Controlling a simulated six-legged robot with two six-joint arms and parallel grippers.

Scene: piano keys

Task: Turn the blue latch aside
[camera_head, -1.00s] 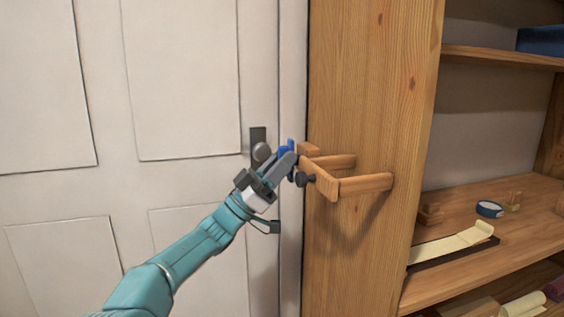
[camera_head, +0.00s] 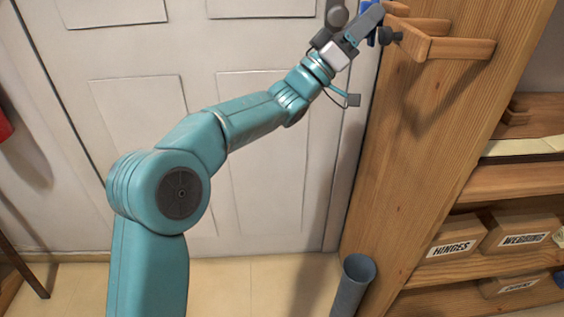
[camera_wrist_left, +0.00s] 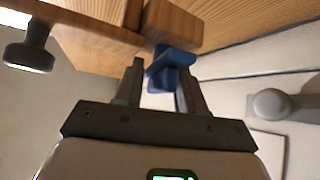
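The blue latch (camera_head: 386,9) shows in small parts at the top of the head view, mostly behind my left gripper (camera_head: 372,18). In the left wrist view the latch (camera_wrist_left: 170,60) sits between the two fingertips of my left gripper (camera_wrist_left: 162,82), below a wooden block (camera_wrist_left: 172,22). The latch's far side is hidden. My right gripper is in neither view.
A wooden bracket (camera_head: 455,48) with a dark knob (camera_head: 391,36) juts from the wooden cabinet side (camera_head: 425,140) beside the gripper. The white door (camera_head: 265,100) with a grey knob (camera_head: 338,16) stands left. A grey-blue cylinder (camera_head: 352,285) stands on the floor below. Labelled boxes (camera_head: 452,238) fill shelves at right.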

